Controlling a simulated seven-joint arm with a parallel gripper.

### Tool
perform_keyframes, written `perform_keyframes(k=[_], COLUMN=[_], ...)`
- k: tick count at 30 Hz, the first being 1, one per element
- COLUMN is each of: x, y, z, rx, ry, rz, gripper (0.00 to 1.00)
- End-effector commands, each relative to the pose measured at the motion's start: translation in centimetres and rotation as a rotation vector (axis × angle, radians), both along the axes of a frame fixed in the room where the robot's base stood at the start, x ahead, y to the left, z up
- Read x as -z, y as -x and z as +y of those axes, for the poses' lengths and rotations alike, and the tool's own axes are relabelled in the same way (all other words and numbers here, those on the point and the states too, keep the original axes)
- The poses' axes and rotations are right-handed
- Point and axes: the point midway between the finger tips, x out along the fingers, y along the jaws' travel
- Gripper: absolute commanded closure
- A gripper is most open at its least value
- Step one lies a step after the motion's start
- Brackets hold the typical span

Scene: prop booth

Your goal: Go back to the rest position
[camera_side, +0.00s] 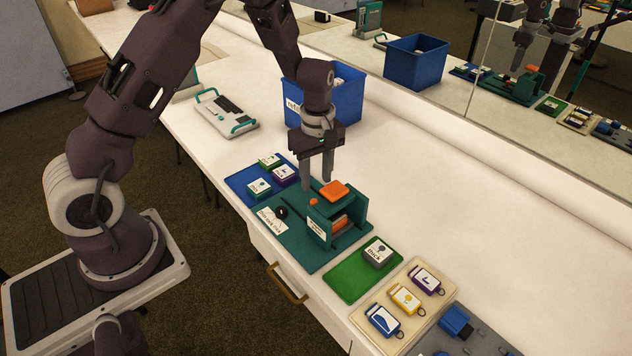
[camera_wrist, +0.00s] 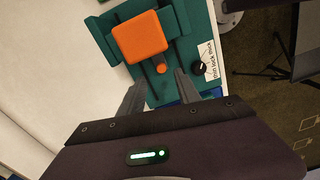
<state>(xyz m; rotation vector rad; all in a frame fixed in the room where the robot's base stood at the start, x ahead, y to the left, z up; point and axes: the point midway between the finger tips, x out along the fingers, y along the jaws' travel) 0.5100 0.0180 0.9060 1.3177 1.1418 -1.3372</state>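My gripper (camera_side: 317,168) points down above the back left part of a teal fixture (camera_side: 297,250), its two fingers apart with nothing between them. In the wrist view my gripper (camera_wrist: 158,98) also shows its fingers spread and empty. The fixture carries an orange block (camera_side: 334,191) on top of its raised part, and this block fills the upper middle of the wrist view (camera_wrist: 139,37). A small orange peg (camera_wrist: 162,68) sits beside it. A black knob (camera_side: 281,212) is on the fixture's base by a printed label.
A blue mat (camera_side: 238,186) with several small blocks lies left of the fixture. A green mat (camera_side: 348,284) holds one block (camera_side: 378,252). A beige tray (camera_side: 374,337) has several tags. A blue bin (camera_side: 349,97) stands behind my gripper.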

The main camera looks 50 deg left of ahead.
Motion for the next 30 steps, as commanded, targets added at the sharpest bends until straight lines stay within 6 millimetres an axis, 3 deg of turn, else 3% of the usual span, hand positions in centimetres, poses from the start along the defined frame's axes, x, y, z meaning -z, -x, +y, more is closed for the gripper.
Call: perform_keyframes(k=[5, 8, 10, 12, 15, 18, 21, 24, 30], x=[-0.5, -4.7, -9.7, -15.0, -20.8, -24.3, -25.5, -25.5, -25.2], y=[0.0, 0.5, 1.9, 4.6, 9.8, 15.6, 20.5, 23.7, 25.5], z=[-0.1, -1.2, -2.5, -3.8, -5.4, -6.3, -6.6, -6.6, -6.4], rx=[0.012, 0.113, 0.253, 0.438, 0.705, 0.962, 1.170, 1.306, 1.391], ry=[0.003, 0.022, 0.033, 0.030, -0.012, -0.096, -0.197, -0.280, -0.336], rz=[-0.007, -0.055, -0.117, -0.187, -0.279, -0.354, -0.397, -0.414, -0.416], gripper=[0.60, 0.60, 0.60, 0.60, 0.60, 0.60, 0.60, 0.60, 0.60])
